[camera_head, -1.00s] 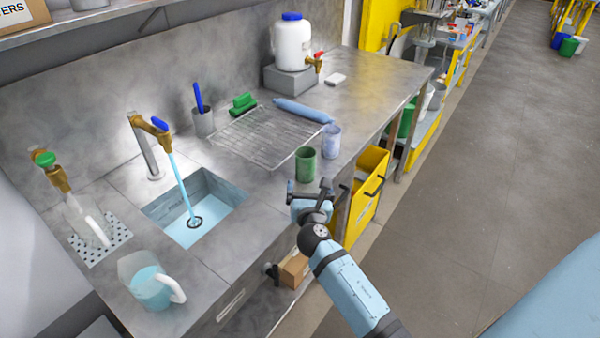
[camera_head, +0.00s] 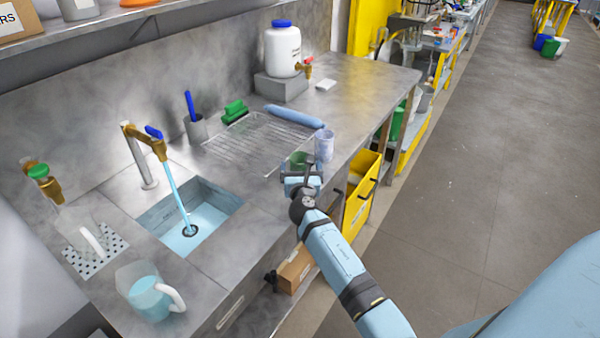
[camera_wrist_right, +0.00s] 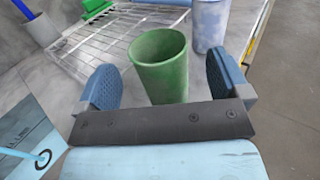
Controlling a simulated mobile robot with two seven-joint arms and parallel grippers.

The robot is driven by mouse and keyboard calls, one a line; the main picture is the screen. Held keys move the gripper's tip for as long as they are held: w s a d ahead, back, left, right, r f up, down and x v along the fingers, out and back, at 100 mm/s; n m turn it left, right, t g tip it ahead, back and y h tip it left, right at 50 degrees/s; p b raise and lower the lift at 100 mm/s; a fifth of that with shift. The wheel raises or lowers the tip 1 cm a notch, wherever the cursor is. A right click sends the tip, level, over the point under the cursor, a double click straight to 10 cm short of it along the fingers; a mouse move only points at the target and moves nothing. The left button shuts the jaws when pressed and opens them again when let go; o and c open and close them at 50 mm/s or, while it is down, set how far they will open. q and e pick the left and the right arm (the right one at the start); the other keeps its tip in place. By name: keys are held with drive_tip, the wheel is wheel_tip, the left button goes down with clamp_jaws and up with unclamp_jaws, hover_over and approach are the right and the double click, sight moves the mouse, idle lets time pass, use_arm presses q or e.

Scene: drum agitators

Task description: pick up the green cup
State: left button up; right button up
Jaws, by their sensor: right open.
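The green cup (camera_wrist_right: 160,66) stands upright on the counter. In the right wrist view it is ahead of my right gripper (camera_wrist_right: 163,84), between the lines of its two open blue fingers; its lower part is hidden behind the gripper's dark body. In the head view the cup (camera_head: 298,160) shows just behind my right gripper (camera_head: 302,180), which partly covers it. The gripper is open and holds nothing. I cannot tell whether a finger touches the cup. My left gripper is not in view.
A bluish-white cup (camera_head: 324,146) stands close to the right of the green one, also seen in the right wrist view (camera_wrist_right: 210,24). A wire rack (camera_head: 258,143) lies behind them. The sink (camera_head: 190,218) with running water is left. The counter's front edge is near.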

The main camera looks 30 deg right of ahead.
drive_tip(key=x, duration=0.2)
drive_tip(key=f+x, duration=0.1)
drive_tip(key=x, duration=0.1)
drive_tip(key=shift+w, duration=0.2)
drive_tip(key=c, duration=1)
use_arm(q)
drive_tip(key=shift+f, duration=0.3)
use_arm(e)
drive_tip(key=shift+r, duration=0.1)
